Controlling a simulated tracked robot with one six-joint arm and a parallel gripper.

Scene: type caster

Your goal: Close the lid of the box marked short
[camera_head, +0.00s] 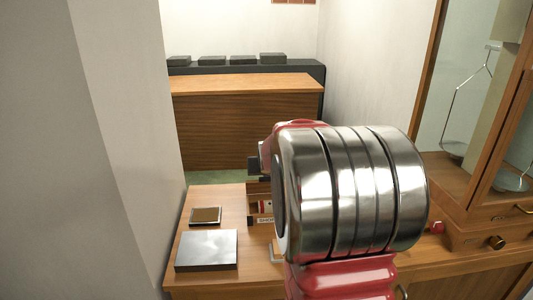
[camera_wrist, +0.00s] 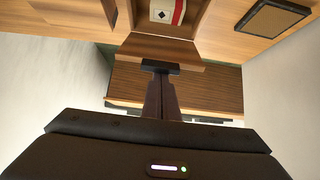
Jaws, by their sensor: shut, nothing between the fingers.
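A small wooden box stands on the wooden counter in the head view, mostly hidden behind my arm. Part of its front label (camera_head: 265,220) shows, but my arm covers the rest of the word. In the wrist view the box (camera_wrist: 202,18) is open, with a red and white card (camera_wrist: 168,12) inside. Its lid (camera_wrist: 160,48) is a wooden panel standing raised at the box's edge. My gripper (camera_wrist: 160,68) is shut and empty, its dark fingertips at the lid's outer edge. I cannot tell whether they touch it.
A grey metal plate (camera_head: 207,251) and a small dark framed tray (camera_head: 205,216) lie on the counter to the left. A glass-fronted cabinet (camera_head: 480,150) holding a balance stands at right. A wooden desk (camera_head: 240,120) stands farther back. A wall edges the counter's left.

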